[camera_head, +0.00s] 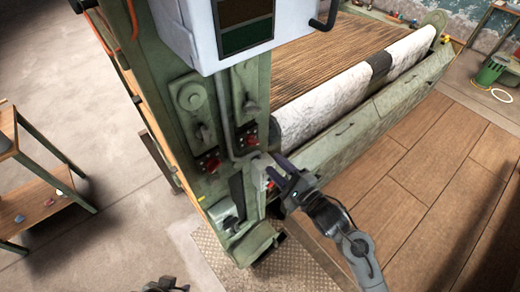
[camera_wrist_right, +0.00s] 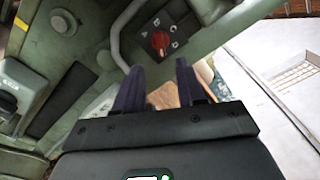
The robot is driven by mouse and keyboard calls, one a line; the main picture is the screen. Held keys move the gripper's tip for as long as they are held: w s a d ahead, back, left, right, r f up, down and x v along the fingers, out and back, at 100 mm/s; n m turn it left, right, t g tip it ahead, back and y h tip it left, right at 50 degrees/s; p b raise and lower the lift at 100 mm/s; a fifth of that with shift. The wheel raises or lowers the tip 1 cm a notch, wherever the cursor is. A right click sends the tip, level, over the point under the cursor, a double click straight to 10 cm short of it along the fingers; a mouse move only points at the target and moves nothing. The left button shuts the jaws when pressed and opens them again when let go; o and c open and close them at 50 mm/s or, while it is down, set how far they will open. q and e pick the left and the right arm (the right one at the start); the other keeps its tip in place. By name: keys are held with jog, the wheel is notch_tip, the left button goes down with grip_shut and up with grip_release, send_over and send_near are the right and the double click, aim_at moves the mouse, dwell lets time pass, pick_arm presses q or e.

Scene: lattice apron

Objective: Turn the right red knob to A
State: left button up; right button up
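The right red knob (camera_head: 250,140) sits on a dark plate on the green machine column, below a grey lever. It appears to be the red knob (camera_wrist_right: 160,40) in the right wrist view, on a black plate with small white marks; I cannot read its setting. Another red knob (camera_head: 212,164) is lower left on the column. My right gripper (camera_head: 276,170) is beside the column, below and right of the right knob. In the wrist view its two dark fingers (camera_wrist_right: 158,85) are apart with nothing between, short of the knob. A dark part of my left arm (camera_head: 165,285) shows at the bottom edge; its fingers are unclear.
A grey pipe (camera_wrist_right: 122,38) runs beside the knob plate. A white box with a screen (camera_head: 245,25) juts out above the knobs. A white roll (camera_head: 325,100) and green beam (camera_head: 350,140) extend right. Open wooden floor (camera_head: 440,165) lies at right.

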aim_at(255, 145)
jog(key=x, duration=0.8)
jog(key=shift+w+a+p, duration=0.15)
jog(key=shift+w+p, duration=0.05)
jog(key=shift+p, duration=0.1)
jog(key=shift+c, duration=0.3)
grip_shut()
